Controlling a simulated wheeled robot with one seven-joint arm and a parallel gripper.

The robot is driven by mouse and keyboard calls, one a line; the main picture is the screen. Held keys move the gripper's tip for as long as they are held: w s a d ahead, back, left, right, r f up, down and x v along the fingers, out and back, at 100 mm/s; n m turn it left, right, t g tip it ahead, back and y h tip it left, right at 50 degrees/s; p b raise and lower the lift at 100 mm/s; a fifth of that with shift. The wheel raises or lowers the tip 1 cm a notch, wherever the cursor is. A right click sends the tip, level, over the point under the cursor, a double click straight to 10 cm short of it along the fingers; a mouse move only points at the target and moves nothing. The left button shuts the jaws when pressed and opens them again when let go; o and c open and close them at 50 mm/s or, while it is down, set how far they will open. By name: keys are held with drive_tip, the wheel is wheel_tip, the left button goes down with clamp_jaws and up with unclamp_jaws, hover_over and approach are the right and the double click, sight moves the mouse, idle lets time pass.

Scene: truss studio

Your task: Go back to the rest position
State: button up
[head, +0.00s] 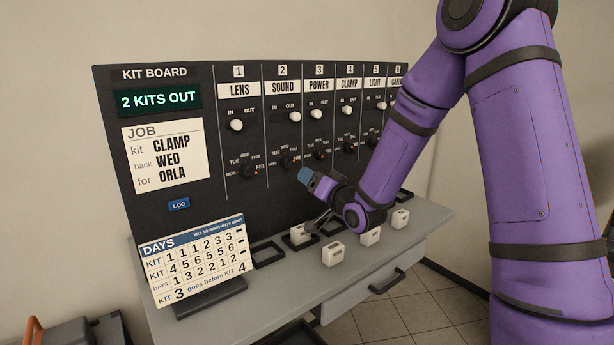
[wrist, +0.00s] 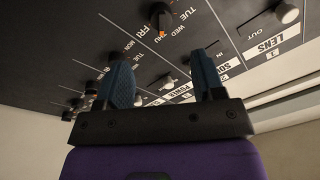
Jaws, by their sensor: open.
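My gripper (head: 308,177) is in front of the lower part of the kit board (head: 222,205) in the head view, below the SOUND and POWER columns. In the wrist view my gripper (wrist: 165,85) has its two blue fingers apart, with nothing held between them. A black day knob (wrist: 160,16) shows beyond the fingers in the wrist view, and a white knob (wrist: 287,13) is at the upper right. My purple arm covers part of the board's right side in the head view.
A grey bench (head: 290,300) runs below the board. Several white blocks, one of them a front block (head: 332,255), are on it. A days card (head: 195,262) leans at the left. A drawer handle (head: 387,281) is on the bench front. The floor (head: 440,305) shows at the lower right.

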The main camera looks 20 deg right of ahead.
drive_tip(key=shift+s, duration=0.1)
idle(0.4)
drive_tip(key=s+d+r+n+g+h, duration=0.25)
drive_tip(key=s+r+g+h, duration=0.35)
drive_tip(key=s+r, duration=0.5)
drive_tip(key=s+d+g, duration=0.1)
drive_tip(key=s+g, duration=0.6)
drive_tip(key=s, duration=2)
drive_tip(key=shift+s+n, duration=0.3)
drive_tip(key=shift+n, duration=0.05)
drive_tip(key=shift+d, duration=0.1)
